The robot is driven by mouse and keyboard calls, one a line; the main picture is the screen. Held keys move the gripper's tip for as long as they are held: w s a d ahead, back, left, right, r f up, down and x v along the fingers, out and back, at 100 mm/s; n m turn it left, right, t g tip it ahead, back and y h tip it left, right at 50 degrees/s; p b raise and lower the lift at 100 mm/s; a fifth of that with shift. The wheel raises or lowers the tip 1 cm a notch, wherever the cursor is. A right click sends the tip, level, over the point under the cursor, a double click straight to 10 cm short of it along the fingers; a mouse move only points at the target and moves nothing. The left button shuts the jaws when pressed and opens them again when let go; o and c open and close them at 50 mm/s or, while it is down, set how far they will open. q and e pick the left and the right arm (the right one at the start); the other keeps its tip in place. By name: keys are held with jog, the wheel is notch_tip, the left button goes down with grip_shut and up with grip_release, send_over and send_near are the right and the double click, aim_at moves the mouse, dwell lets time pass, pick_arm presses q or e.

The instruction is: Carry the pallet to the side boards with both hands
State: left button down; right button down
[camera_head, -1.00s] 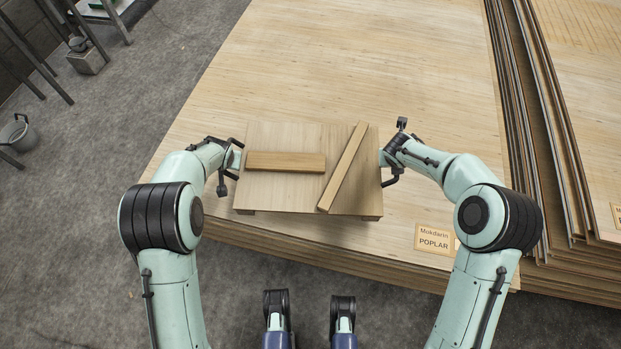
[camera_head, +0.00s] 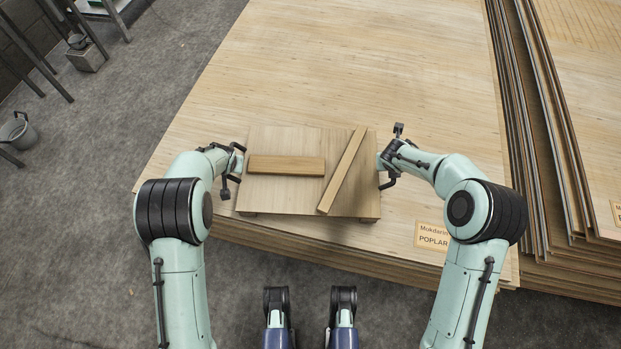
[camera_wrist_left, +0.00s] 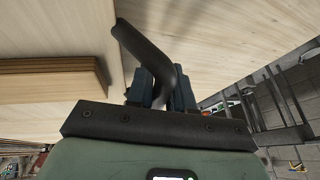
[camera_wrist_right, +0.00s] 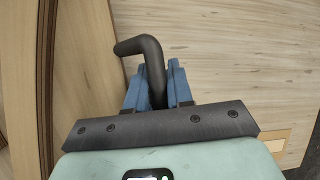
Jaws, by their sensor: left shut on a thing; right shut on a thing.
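The pallet (camera_head: 290,198) is a flat square wooden board with small feet under its near edge. Two wooden strips lie on it: one level strip (camera_head: 286,165) at left and one slanted strip (camera_head: 342,172) at right. My left gripper (camera_head: 235,164) is at the pallet's left side, its fingers shut around a dark bent handle (camera_wrist_left: 147,50). My right gripper (camera_head: 384,168) is at the right side, shut around a similar handle (camera_wrist_right: 141,46). The pallet is over the near part of a large veneer stack (camera_head: 330,70); I cannot tell whether its feet touch.
A second veneer stack (camera_head: 580,60) stands close on the right. A label (camera_head: 432,236) reading POPLAR is on the first stack, right of the pallet. The stack's top behind the pallet is clear.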

pick_arm(q)
jog(key=shift+f, duration=0.4)
pick_arm(e)
jog(key=shift+f, duration=0.4)
pick_arm(q)
jog(key=c, duration=1)
grip_release()
pick_arm(e)
jog(key=c, duration=1)
grip_release()
pick_arm(q)
jog(key=v, duration=1.1)
pick_arm(e)
jog(key=shift+r, duration=0.1)
pick_arm(q)
jog(key=shift+s+r, duration=0.3)
jog(key=shift+r, duration=0.1)
pick_arm(e)
jog(key=v, duration=1.2)
jog(key=shift+s, duration=0.1)
